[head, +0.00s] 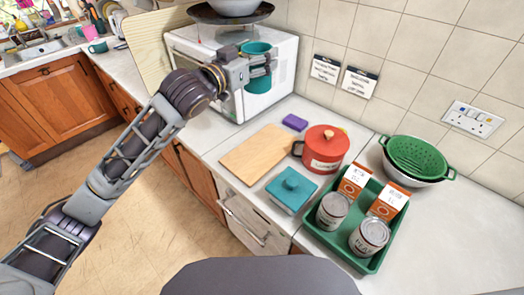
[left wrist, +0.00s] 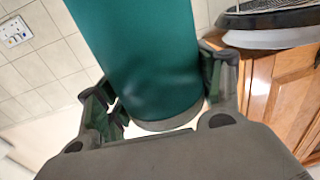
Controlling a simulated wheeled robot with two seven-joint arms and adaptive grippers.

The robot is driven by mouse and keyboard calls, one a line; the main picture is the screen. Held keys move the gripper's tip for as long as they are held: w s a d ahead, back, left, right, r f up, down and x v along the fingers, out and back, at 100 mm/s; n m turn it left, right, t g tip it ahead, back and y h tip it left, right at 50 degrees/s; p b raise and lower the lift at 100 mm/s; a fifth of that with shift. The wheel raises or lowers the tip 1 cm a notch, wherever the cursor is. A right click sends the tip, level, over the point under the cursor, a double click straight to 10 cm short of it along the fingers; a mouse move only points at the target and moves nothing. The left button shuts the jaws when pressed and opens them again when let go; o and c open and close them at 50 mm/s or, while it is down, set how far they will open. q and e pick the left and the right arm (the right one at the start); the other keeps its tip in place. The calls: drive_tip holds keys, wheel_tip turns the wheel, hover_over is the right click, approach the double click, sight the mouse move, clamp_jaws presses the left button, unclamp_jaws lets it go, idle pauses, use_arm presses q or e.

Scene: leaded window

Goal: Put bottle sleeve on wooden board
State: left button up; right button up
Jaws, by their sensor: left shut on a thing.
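The bottle sleeve (head: 258,80) is a teal cylinder held in the air in front of the white microwave. My left gripper (head: 266,66) is shut on it, with fingers on its sides. In the left wrist view the sleeve (left wrist: 150,60) fills the middle between the two fingers, and its grey end rim shows near the palm. The wooden board (head: 255,157) lies flat on the counter, below and slightly in front of the held sleeve. Its top is bare. My right gripper is not in view.
A red pot (head: 323,152) and a purple block (head: 295,122) stand just right of the board. A teal lidded box (head: 291,190) is in front. A green tray (head: 318,238) holds cans and cartons. A green colander (head: 415,158) is far right. The microwave (head: 215,95) stands behind the board.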

use_arm(q)
drive_tip(key=shift+s+d, duration=0.1)
drive_tip(key=shift+d, duration=0.45)
drive_tip(key=shift+d+f+m+g+h, duration=0.4)
drive_tip(key=shift+w+d+f+m+g+h+b, duration=0.1)
drive_tip(key=shift+w+f+m+g+h+b, duration=0.1)
drive_tip(key=shift+f, duration=0.35)
drive_tip(key=shift+w+d+f+m+g+h+b, duration=0.1)
drive_tip(key=shift+f+h+b, duration=0.1)
drive_tip(key=shift+f, duration=0.35)
drive_tip(key=a+f+m+g+h, duration=0.2)
drive_tip(key=a+f+g, duration=0.1)
drive_tip(key=f, duration=1.2)
drive_tip(key=shift+w+f, duration=0.3)
drive_tip(key=shift+f, duration=0.05)
drive_tip(key=shift+f, duration=0.2)
